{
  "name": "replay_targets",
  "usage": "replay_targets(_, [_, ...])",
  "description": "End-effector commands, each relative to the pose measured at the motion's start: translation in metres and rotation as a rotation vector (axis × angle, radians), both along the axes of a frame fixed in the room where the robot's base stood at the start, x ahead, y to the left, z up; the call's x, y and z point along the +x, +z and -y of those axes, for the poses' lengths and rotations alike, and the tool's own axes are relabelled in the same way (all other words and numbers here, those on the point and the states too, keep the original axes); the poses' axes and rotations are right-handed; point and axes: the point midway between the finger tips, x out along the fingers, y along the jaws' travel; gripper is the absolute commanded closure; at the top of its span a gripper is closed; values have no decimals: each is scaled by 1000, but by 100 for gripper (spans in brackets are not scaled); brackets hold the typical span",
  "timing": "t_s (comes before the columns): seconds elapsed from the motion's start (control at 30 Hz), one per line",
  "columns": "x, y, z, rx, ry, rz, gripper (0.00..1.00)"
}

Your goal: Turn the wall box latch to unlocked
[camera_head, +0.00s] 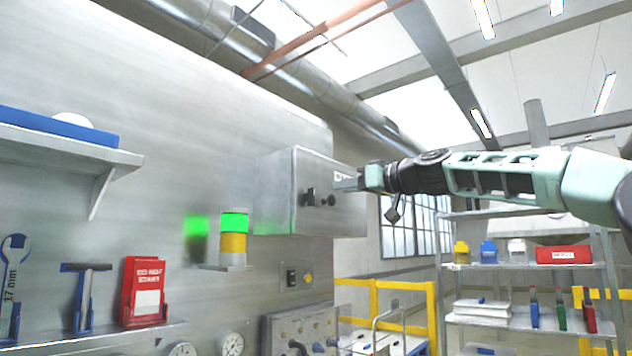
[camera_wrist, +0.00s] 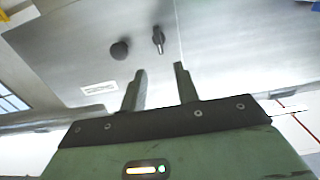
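The grey metal wall box (camera_head: 270,198) is mounted on the wall in the middle of the head view, its door facing right. On the door are a dark latch (camera_head: 309,197) and a round dark knob (camera_head: 328,200). In the wrist view the latch (camera_wrist: 158,40) lies ahead of my fingers, with the knob (camera_wrist: 120,50) to its left and a small label (camera_wrist: 100,88) below the knob. My gripper (camera_head: 345,184) is in front of the door, apart from the latch. In the wrist view its two fingers (camera_wrist: 160,84) are spread with nothing between them.
A stack light (camera_head: 234,238) stands on a small bracket left of the box. Storage racks (camera_head: 520,268) and yellow rails (camera_head: 420,300) stand at the right. A control panel (camera_head: 300,325) is below the box.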

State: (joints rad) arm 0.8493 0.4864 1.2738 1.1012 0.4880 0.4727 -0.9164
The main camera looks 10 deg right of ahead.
Motion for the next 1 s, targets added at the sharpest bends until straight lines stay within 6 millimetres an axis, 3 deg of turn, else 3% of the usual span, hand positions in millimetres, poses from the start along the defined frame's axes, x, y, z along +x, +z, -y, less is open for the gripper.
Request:
replay_targets(0.23, [38,6,-31,1,5,-3,69])
replay_targets(0.5, [70,4,-52,1,1,-2,69])
replay_targets(1.0, [82,-1,-60,-1,0,0,69])
